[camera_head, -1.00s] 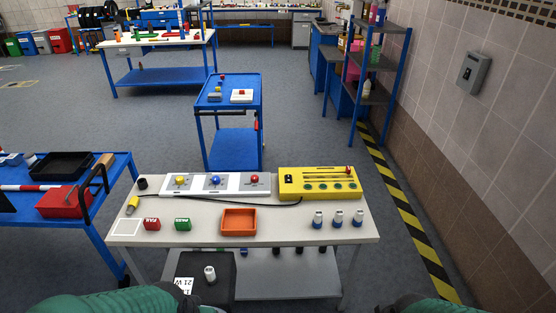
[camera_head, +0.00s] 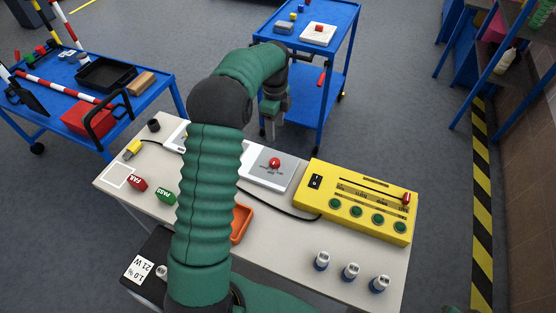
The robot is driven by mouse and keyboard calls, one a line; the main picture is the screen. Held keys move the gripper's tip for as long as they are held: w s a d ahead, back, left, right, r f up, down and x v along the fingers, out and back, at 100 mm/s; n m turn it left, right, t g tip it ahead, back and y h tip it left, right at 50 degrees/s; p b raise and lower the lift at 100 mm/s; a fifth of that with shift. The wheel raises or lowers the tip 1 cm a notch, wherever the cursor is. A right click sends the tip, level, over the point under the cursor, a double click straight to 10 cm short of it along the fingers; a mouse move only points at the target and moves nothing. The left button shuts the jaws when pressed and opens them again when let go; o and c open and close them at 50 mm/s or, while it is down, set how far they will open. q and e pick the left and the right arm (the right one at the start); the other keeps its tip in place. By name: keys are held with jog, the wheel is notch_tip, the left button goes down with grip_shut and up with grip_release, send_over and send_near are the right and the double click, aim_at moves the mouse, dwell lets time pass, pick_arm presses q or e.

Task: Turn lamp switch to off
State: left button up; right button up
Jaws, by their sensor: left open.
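A yellow box (camera_head: 385,185) lies at the back right of the white table. It has a black rocker switch (camera_head: 316,181) at its left end, a slider slot with a red knob (camera_head: 406,198), and several green round buttons. I cannot tell which position the rocker is in, nor whether it is the lamp switch. My left arm reaches up across the table. My left gripper (camera_head: 273,120) is open and empty, fingers pointing down, beyond the table's back edge and up-left of the yellow box, touching nothing. My right gripper is not in view.
A white panel with a red button (camera_head: 274,163) stands left of the yellow box; my arm hides its left part. An orange tray (camera_head: 240,222) is partly covered. Small bottles (camera_head: 350,271) stand at the front right. A blue cart (camera_head: 340,30) stands behind.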

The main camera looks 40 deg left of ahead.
pick_arm(q)
jog(key=b, duration=0.1)
send_near(275, 161)
jog(key=f, duration=0.8)
jog(key=shift+s+a+f, duration=0.15)
jog(key=shift+a+f, duration=0.05)
jog(key=shift+f, duration=0.3)
jog(key=shift+d+f, duration=0.1)
jog(key=shift+d, duration=0.05)
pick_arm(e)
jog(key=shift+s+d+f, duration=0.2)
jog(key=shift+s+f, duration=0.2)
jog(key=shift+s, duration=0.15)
pick_arm(q)
grip_shut()
